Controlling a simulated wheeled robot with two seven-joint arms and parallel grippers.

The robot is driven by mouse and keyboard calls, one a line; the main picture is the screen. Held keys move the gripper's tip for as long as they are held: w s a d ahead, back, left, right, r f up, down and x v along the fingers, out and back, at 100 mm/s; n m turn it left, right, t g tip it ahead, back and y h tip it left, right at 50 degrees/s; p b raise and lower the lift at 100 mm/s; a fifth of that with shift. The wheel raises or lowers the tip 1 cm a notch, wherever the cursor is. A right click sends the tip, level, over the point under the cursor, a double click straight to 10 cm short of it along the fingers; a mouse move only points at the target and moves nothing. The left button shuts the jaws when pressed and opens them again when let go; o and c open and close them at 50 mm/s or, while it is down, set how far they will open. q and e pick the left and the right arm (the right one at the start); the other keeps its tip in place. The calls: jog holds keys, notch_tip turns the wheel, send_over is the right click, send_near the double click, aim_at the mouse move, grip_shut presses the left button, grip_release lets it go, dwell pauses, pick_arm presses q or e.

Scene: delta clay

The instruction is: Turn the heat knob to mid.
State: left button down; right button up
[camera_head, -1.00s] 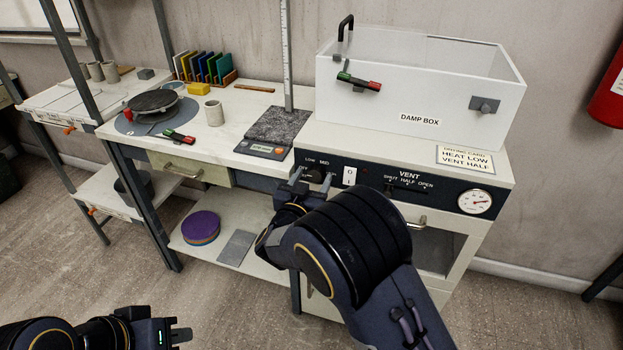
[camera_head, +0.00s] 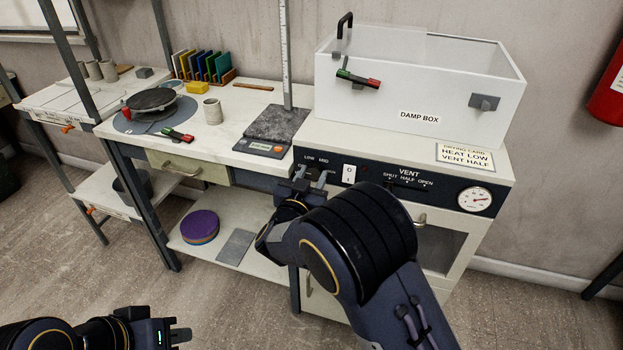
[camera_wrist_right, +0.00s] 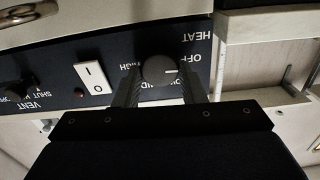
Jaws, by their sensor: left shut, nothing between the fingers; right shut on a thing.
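The round dark heat knob (camera_wrist_right: 160,70) sits on the dark panel of the cabinet, and it shows upside down in the right wrist view. Its white mark points to the picture's right there, near the OFF label. HIGH is on its other side, and the lower lettering is partly covered. My right gripper (camera_wrist_right: 160,88) is shut on the knob, one finger on each side. In the head view the right gripper (camera_head: 311,178) covers most of the knob, below the LOW and MID labels. My left gripper (camera_head: 181,336) is shut and empty at the lower left, away from the cabinet.
A white rocker switch (camera_head: 348,174) is close beside the right gripper. The vent slider (camera_head: 390,186) and a round gauge (camera_head: 474,200) are further right. A card (camera_head: 464,157) on the cabinet top reads HEAT LOW, VENT HALF. The damp box (camera_head: 420,118) stands above.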

jog(key=shift+f+m+b, duration=0.2)
jog(key=shift+m+b, duration=0.4)
jog(key=shift+b, duration=0.1)
jog(key=m+b, duration=0.4)
jog(key=b, duration=0.1)
jog(key=m+b, duration=0.5)
jog(key=shift+d+f, duration=0.15)
jog(key=shift+d, duration=0.05)
jog(key=m+b, duration=0.8)
jog(key=b, duration=0.1)
jog(key=shift+f+m, duration=0.15)
jog(key=shift+m, duration=0.25)
jog(key=shift+m+b, duration=1.1)
jog(key=shift+b, duration=0.15)
jog(key=shift+m+b, duration=0.8)
jog(key=shift+m, duration=0.2)
jog(key=o, duration=1)
